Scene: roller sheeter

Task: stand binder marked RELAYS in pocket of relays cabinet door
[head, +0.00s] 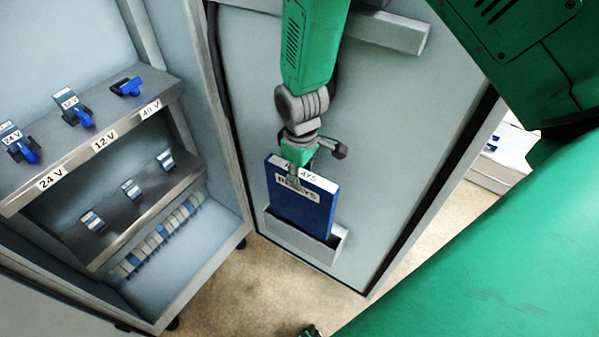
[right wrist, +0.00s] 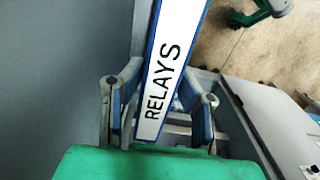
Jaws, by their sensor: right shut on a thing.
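The blue binder (head: 305,212) has a white RELAYS label on its front and another on its top edge. Its spine label also shows in the right wrist view (right wrist: 163,80). My right gripper (head: 299,168) is shut on the binder's upper end, with a finger on either side in the right wrist view (right wrist: 160,108). The binder is near upright, and its lower end is in the mouth of the grey pocket (head: 300,248) on the cabinet door (head: 390,130). The pocket's front wall hides the binder's bottom, so I cannot tell whether it rests there.
The open cabinet at left has an upper shelf (head: 100,143) marked 24 V, 12 V and 48 V, with blue-handled parts, and a lower shelf (head: 135,205) with small relays. A grey bar (head: 390,32) crosses the door's upper part. Bare floor (head: 250,285) lies below.

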